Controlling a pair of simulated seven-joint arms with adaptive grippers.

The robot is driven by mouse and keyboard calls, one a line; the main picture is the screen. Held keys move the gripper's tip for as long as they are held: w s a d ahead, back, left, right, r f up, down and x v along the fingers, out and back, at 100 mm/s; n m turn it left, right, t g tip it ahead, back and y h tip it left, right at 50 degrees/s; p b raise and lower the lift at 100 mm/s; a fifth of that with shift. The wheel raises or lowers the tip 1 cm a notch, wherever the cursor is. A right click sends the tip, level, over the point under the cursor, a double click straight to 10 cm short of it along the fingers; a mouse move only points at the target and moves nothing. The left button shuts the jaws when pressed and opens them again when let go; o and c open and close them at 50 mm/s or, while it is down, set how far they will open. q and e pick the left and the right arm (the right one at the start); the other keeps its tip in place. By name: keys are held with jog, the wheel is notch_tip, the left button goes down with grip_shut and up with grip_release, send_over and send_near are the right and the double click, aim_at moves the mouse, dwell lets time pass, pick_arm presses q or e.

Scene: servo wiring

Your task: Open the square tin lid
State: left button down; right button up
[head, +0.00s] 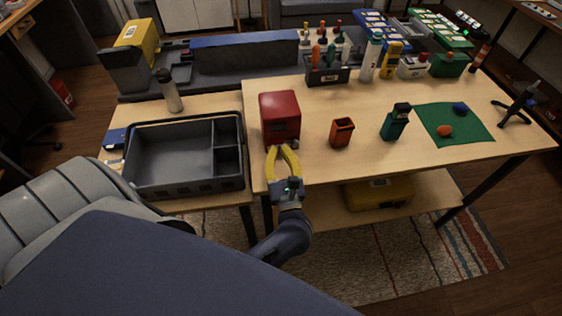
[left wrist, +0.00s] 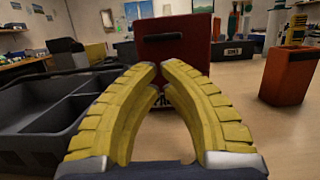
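A red box-shaped tin (head: 280,118) stands upright near the front left edge of the wooden table. In the left wrist view the red tin (left wrist: 173,45) shows a flat front face with a dark bar-like handle near its top. My left gripper (head: 279,149) has yellow curved fingers and is just in front of the tin's lower front. In the left wrist view the left gripper (left wrist: 161,68) has its fingertips apart, with a narrow gap and nothing clearly held between them. The fingers hide the tin's lower part. My right gripper is not in view.
A grey compartment tray (head: 180,155) is left of the tin. An orange-red open container (head: 342,132) and a teal bottle (head: 395,122) stand to its right. A green mat (head: 465,125) lies farther right. A tool holder (head: 328,74) is behind. Table between these is clear.

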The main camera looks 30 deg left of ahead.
aim_at(280, 116)
pick_arm(q)
jog(key=shift+x, duration=1.95)
